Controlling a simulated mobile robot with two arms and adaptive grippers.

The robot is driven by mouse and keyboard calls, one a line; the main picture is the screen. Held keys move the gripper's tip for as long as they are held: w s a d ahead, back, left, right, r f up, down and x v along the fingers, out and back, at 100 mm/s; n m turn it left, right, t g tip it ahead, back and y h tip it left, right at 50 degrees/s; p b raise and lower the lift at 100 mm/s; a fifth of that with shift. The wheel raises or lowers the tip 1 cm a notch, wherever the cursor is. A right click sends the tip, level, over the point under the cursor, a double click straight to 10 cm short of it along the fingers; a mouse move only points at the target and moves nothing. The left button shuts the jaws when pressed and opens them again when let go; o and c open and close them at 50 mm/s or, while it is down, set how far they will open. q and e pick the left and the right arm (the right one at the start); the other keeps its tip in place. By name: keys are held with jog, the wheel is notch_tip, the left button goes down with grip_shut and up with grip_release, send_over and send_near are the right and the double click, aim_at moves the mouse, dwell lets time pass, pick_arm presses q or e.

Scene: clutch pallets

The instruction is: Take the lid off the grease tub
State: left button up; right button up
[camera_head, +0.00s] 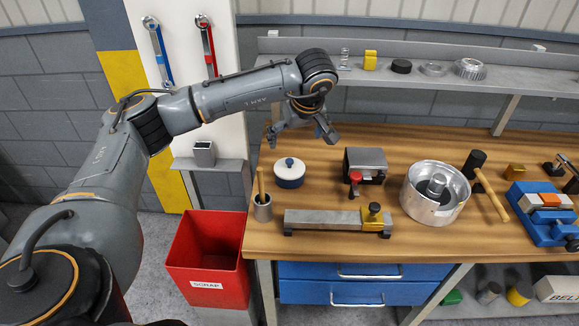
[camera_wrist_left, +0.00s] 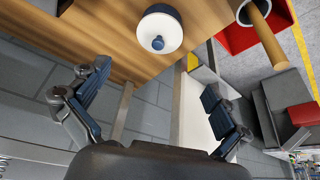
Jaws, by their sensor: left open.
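My right gripper is not in view.
A cup with a wooden handle (camera_head: 263,207) stands in front of the tub. A steel bar fixture (camera_head: 325,220) and a grey block with a red knob (camera_head: 366,165) lie to the right. A red scrap bin (camera_head: 207,260) stands below the bench's left edge. A shelf (camera_head: 420,75) runs behind.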

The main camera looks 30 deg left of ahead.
pick_arm(q)
jog(key=p, duration=0.1)
send_over(290, 163)
jog(key=d, duration=0.1)
jog(key=f, duration=0.4)
jog(key=s+f, duration=0.1)
jog(key=f, duration=0.1)
jog(key=shift+d+f, duration=0.1)
jog(key=shift+f, duration=0.05)
jog(key=shift+w+f+p, duration=0.2)
jog(key=shift+f+p, duration=0.4)
jog(key=shift+p, duration=0.1)
jog(key=p+x, duration=0.1)
jog(key=x, duration=0.2)
jog(key=shift+w+f, duration=0.1)
jog(key=shift+f, duration=0.15)
jog(key=shift+a+f, duration=0.2)
jog(key=shift+f, duration=0.15)
jog(key=shift+c, duration=0.8)
jog(key=c, duration=0.8)
jog(key=shift+d+r, duration=0.1)
jog(key=shift+r, duration=0.05)
jog(key=c, duration=1)
grip_shut()
